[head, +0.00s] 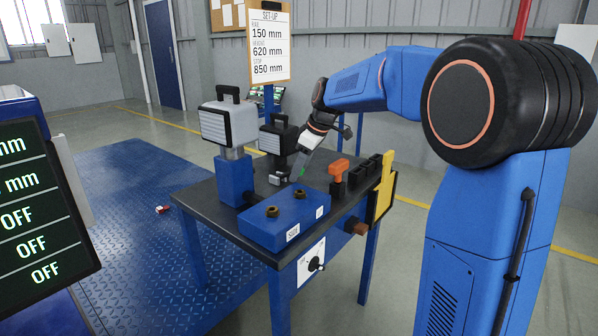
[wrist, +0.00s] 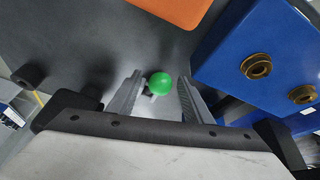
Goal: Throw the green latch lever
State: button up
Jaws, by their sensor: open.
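The green latch lever (wrist: 160,84) shows as a round green knob in the wrist view, with a short pale stem beside it. In the head view only a small bit of green (head: 302,172) shows below my gripper, mostly hidden. My gripper (wrist: 158,92) is open, with one grey finger on each side of the knob. The knob sits nearer the left finger; I cannot tell whether it touches. In the head view my gripper (head: 301,168) reaches down over the dark table top.
A blue block (head: 285,218) with two brass fittings stands close to the right finger in the wrist view. An orange-topped part (head: 339,169) stands nearby.

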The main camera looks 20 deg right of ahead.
jog(key=shift+w+a+f, duration=0.15)
jog(key=shift+f, duration=0.25)
grip_shut()
